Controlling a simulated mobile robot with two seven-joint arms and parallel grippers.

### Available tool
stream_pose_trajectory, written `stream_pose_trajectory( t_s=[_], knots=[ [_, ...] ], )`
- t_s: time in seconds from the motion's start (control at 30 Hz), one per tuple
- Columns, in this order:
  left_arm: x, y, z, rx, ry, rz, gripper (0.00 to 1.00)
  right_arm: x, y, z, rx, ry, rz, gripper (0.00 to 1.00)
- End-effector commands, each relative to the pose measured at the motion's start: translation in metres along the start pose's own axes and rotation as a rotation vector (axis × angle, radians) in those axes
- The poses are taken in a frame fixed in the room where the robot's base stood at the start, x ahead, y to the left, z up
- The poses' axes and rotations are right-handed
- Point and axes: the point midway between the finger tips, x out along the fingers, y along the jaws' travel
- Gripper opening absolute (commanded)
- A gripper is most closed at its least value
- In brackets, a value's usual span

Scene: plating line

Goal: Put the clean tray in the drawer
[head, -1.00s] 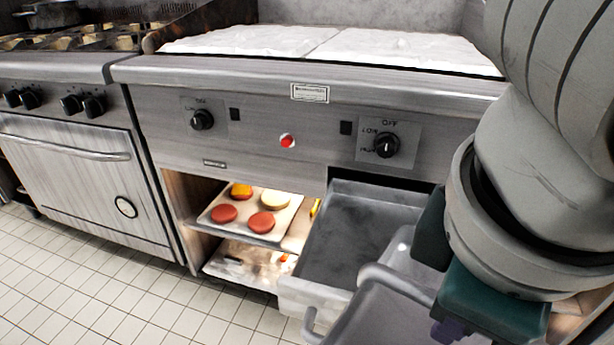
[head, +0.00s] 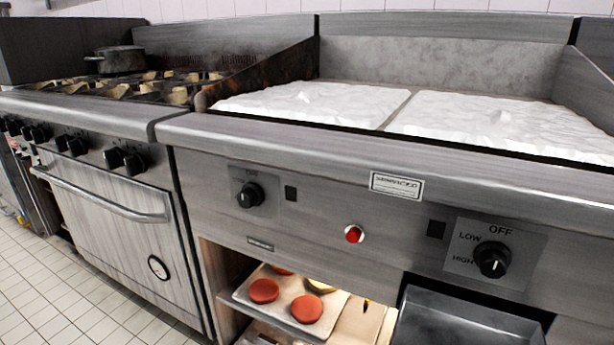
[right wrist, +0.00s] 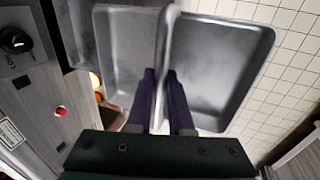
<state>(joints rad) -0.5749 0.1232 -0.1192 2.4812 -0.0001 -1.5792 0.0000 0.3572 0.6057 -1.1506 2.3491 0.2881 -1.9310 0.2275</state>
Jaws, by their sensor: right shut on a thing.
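The clean tray (right wrist: 211,75) is grey, with two compartments and a raised divider between them, in the right wrist view. My right gripper (right wrist: 163,75) is shut on this divider. The open drawer (head: 465,322) shows its dark inside at the bottom right of the head view, below the griddle front. Part of the drawer also shows at the upper left of the right wrist view (right wrist: 80,32), beside the tray. The tray's height above the drawer cannot be told. The tray and both grippers are out of the head view; my left gripper shows in neither view.
A shelf left of the drawer holds a small tray (head: 285,312) with red patties (head: 264,290). The griddle (head: 500,118) is above, with knobs (head: 492,260) on its front. A stove with a pot (head: 115,60) stands left. Tiled floor (right wrist: 285,85) is open beyond the held tray.

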Motion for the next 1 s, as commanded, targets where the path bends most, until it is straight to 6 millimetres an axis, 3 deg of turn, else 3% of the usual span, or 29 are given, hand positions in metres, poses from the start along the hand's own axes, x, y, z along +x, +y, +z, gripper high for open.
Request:
stream_pose_trajectory(
  t_s=[0.1,0.3,0.63,0.83,1.0],
  knots=[
    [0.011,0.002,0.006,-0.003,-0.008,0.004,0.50,0.014,0.037,0.001,0.008,-0.003,0.012,0.00],
    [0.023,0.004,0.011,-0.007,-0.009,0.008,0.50,0.031,0.092,0.002,0.009,-0.003,0.009,0.00],
    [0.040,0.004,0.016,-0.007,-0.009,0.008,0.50,0.052,0.163,0.003,0.008,-0.002,0.007,0.00],
    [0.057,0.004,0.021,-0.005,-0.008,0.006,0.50,0.088,0.150,0.004,0.002,-0.004,0.001,0.00],
    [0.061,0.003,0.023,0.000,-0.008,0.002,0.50,0.101,0.147,0.004,0.003,-0.002,0.003,0.00]
  ],
)
